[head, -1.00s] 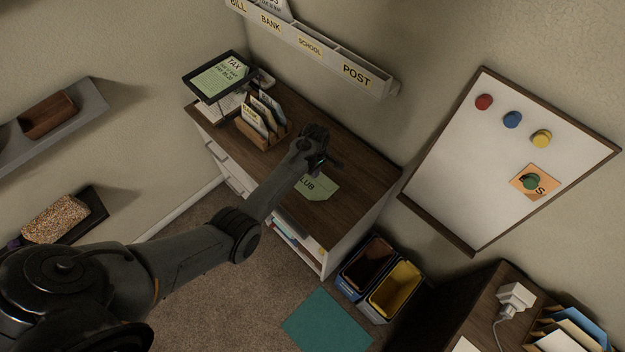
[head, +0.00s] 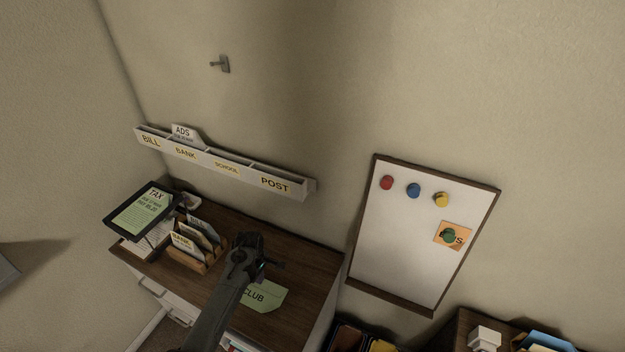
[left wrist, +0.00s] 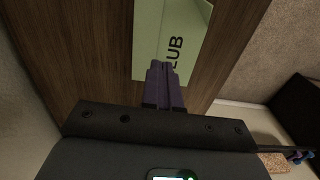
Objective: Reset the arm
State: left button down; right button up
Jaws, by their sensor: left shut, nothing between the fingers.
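My left arm reaches over the desk (head: 306,258) in the head view, with its left gripper (head: 262,268) above the desktop. In the left wrist view the left gripper (left wrist: 166,70) has its purple fingers shut together with nothing between them. A green card marked CLUB (head: 264,297) lies on the desktop beside and partly behind the gripper. The card also shows in the left wrist view (left wrist: 155,45), just beyond the fingertips, which cover part of it. I cannot tell the exact height of the fingers above the card. My right gripper is not in view.
A wall rack (head: 230,168) with labelled slots hangs behind the desk. A wooden sorter (head: 203,262) with cards and a tablet-like TAX panel (head: 143,211) stand at the desk's left. A whiteboard (head: 400,250) with magnets hangs to the right. Bins (head: 347,340) are below it.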

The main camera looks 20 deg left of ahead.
pick_arm(q)
jog(key=s+d+r+m+t+p, duration=0.1)
jog(key=s+d+r+m+p, duration=0.3)
jog(key=s+r, duration=0.5)
jog(key=s+d+r+m+t+p, duration=0.1)
jog(key=s+d+r+m+p, duration=0.2)
jog(key=s+d+r+m, duration=0.2)
jog(key=s+d+r+m+t+p, duration=0.1)
jog(key=s+d+r+m+p, duration=0.3)
jog(key=s+r+m, duration=0.6)
jog(key=s+d+r, duration=0.1)
jog(key=s+r, duration=0.1)
jog(key=s, duration=0.3)
jog(key=shift+s+r+t+p, duration=0.25)
jog(key=shift+r+t+p, duration=0.05)
jog(key=shift+p, duration=0.05)
